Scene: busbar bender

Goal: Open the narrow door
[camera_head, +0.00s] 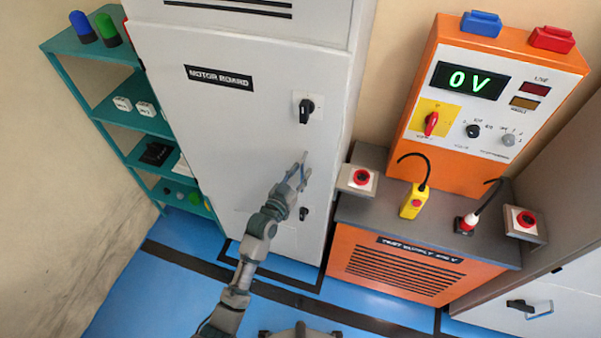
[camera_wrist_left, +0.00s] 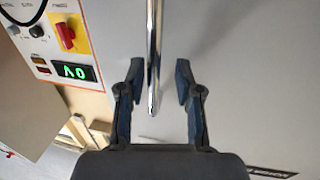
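The tall grey cabinet door (camera_head: 235,120), labelled "MOTOR BOARD", is shut in the head view. A chrome bar handle (camera_wrist_left: 154,60) runs down the door in the left wrist view. In the head view the handle (camera_head: 304,157) is small and partly hidden by my gripper. My left gripper (camera_head: 297,175) is at the door's right side, by the handle. In the left wrist view my left gripper (camera_wrist_left: 158,75) is open, its fingers on either side of the bar with gaps showing. I cannot tell how deep the bar lies between them. My right gripper is not in view.
Black knobs (camera_head: 305,110) and (camera_head: 303,213) sit above and below the handle. The orange test supply (camera_head: 405,270) stands close at the right, with a red button box (camera_head: 358,179) near the door edge. A teal shelf (camera_head: 122,113) stands left. Blue floor lies in front.

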